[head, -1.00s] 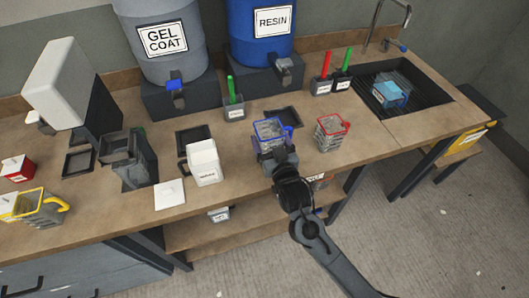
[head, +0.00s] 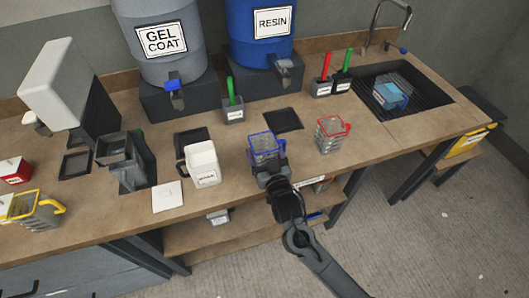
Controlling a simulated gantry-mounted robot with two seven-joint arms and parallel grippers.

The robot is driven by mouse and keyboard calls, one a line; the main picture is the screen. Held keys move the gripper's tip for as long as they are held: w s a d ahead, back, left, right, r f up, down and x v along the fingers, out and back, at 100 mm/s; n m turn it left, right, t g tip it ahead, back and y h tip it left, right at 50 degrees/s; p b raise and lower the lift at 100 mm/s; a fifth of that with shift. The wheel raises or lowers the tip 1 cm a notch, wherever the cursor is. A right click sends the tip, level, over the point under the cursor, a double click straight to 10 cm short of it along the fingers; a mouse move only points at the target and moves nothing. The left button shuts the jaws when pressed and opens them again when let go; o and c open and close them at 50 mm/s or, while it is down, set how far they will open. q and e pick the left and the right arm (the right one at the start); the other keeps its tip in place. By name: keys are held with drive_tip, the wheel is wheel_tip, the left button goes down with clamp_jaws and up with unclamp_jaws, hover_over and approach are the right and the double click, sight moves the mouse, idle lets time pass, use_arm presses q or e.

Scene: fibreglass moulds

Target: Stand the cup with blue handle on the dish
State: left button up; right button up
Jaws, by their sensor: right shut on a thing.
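The cup with the blue rim and handle (head: 263,146) is clear grey and looks upright, right of the white pot. My right gripper (head: 269,173) is shut on its near side, and its jaws are partly hidden by my wrist. I cannot tell whether the cup's base touches the bench. A flat dark square dish (head: 284,120) lies just behind and to the right of the cup, bare and in full view. Similar dark squares lie behind the white pot (head: 190,136) and at the left (head: 75,163). My left gripper is not in view.
A small pot with a green stick (head: 233,114) stands behind. The sink (head: 425,96) is at far right.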

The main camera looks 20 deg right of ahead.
drive_tip(key=shift+f, duration=0.2)
drive_tip(key=o, duration=0.9)
drive_tip(key=shift+r, duration=0.2)
drive_tip(key=s+d+f+g, duration=0.1)
drive_tip(key=s+f+g, duration=0.2)
drive_tip(key=s, duration=0.8)
drive_tip(key=s+d+f+n+g+p, duration=0.1)
drive_tip(key=s+g, duration=0.5)
drive_tip(key=s, duration=0.6)
drive_tip(key=s+d+f+n+g, duration=0.1)
drive_tip(key=s+d+f+g, duration=0.2)
drive_tip(key=s, duration=0.8)
wheel_tip(320, 180, down, 3)
drive_tip(key=shift+s+d+r+g+y+p, duration=0.1)
drive_tip(key=shift+s+d+g+y+p, duration=0.2)
drive_tip(key=shift+g, duration=0.9)
